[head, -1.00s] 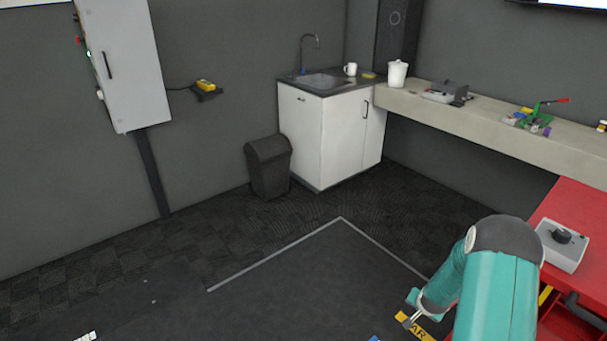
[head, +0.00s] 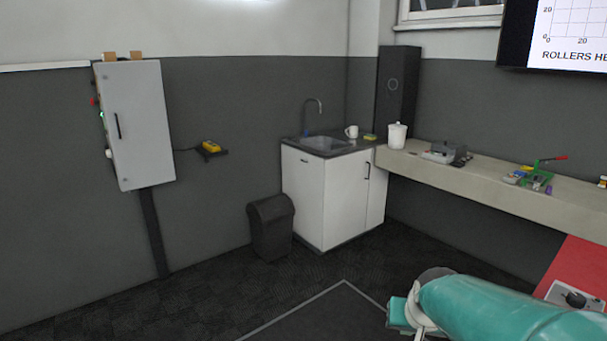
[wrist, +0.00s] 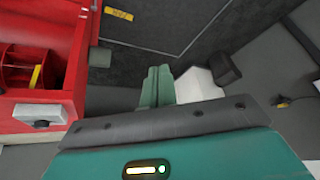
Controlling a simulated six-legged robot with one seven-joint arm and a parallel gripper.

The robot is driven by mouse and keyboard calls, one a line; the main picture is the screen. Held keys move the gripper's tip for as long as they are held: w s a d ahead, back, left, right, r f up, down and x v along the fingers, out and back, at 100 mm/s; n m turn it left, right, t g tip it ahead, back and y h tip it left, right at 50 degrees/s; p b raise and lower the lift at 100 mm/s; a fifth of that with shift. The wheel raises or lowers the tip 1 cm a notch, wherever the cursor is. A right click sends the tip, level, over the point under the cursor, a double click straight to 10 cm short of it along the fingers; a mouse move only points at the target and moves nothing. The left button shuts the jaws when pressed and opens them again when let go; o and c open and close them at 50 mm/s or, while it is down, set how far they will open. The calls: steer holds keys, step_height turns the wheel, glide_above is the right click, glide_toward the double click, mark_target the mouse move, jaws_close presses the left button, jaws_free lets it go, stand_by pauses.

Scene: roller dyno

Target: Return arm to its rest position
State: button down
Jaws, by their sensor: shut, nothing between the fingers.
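My teal arm (head: 490,312) shows at the lower right of the head view, lying almost level and pointing left. My gripper (wrist: 157,82) is in the middle of the wrist view. Its two teal fingers are together with nothing between them, and they touch no object. I cannot clearly make out the fingers in the head view.
A red machine (wrist: 62,45) with a grey knob box (wrist: 40,116) is left in the wrist view. The head view shows a white sink cabinet (head: 322,195), dark bin (head: 271,228), workbench (head: 480,190) and wall cabinet (head: 140,130). The floor (head: 200,300) is open.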

steer(key=s+a+r+n, duration=0.1)
steer(key=s+a+r, duration=0.1)
steer(key=s, duration=0.6)
steer(key=s+a+r+n, duration=0.1)
steer(key=s+a+r, duration=0.2)
steer(key=s, duration=0.6)
steer(key=shift+s+a+r+n+y, duration=0.2)
steer(key=shift+a+r+n+y, duration=0.1)
steer(key=shift+r, duration=0.55)
steer(key=shift+d, duration=0.1)
